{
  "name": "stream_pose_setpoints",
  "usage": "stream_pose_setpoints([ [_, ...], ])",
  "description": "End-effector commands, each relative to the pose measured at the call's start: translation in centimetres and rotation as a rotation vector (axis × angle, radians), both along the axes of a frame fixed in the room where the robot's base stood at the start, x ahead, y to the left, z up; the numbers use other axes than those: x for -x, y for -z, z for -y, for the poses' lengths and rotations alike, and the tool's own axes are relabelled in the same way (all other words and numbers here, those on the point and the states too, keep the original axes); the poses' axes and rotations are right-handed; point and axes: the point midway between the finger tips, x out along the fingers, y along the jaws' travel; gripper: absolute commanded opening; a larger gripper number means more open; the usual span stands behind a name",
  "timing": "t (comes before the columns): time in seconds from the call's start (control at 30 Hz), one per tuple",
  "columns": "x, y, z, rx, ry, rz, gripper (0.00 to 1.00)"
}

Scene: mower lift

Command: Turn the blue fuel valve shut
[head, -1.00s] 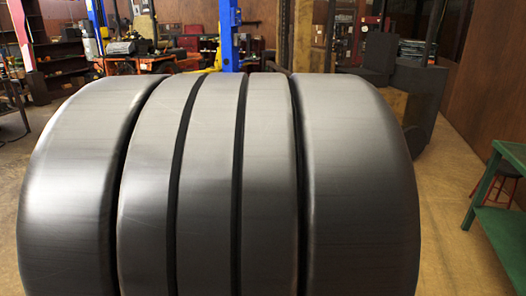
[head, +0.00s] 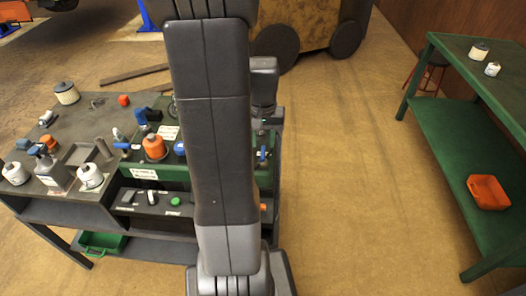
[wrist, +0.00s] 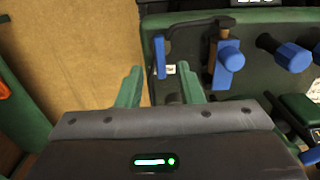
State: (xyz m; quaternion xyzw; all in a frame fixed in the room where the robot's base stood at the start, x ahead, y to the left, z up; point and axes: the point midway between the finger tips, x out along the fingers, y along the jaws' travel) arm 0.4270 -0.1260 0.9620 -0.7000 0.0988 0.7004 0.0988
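In the wrist view my gripper (wrist: 160,85) is open, its two green fingers apart with nothing between them. I cannot tell which blue part is the fuel valve. In the head view the green panel (head: 150,172) stands on the bench with a blue handle (head: 262,153) at its right end. My arm hides part of the panel and my fingertips there.
The floor (head: 370,170) between is clear.

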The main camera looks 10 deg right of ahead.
Motion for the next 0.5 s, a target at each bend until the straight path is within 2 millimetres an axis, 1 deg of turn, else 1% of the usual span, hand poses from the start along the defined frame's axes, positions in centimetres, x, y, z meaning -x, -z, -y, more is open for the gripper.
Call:
stream_pose_setpoints([
  [0.03,0.1,1.2,0.0,-0.001,0.000,-0.006,0.34],
  [0.2,0.1,3.9,0.0,0.000,0.000,-0.005,0.34],
  [0.33,0.0,5.1,0.0,-0.001,0.000,-0.002,0.34],
  [0.5,0.0,5.6,0.0,0.000,0.000,0.000,0.34],
])
